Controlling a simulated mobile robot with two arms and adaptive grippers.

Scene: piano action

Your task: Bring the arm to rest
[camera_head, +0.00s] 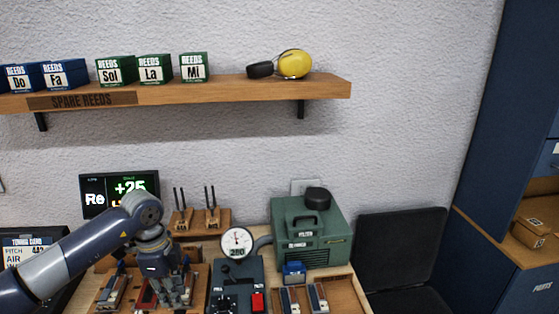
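My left arm (75,255) comes in from the left and bends down at its wrist over the workbench. My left gripper (172,292) points down over a wooden tray (197,299) that holds small reed parts, one grey and silver (112,290) to the left and one with red (147,296) beside the gripper. The fingers are small and overlap the parts, so I cannot tell whether they are open or touching anything. My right gripper is not in view.
A dial gauge (237,243) stands on a dark control unit (240,276). A green machine (308,235) stands to its right, behind a wooden tray (343,292). A screen (120,193) and tool rack (197,222) are behind my arm. A shelf (215,89) crosses above.

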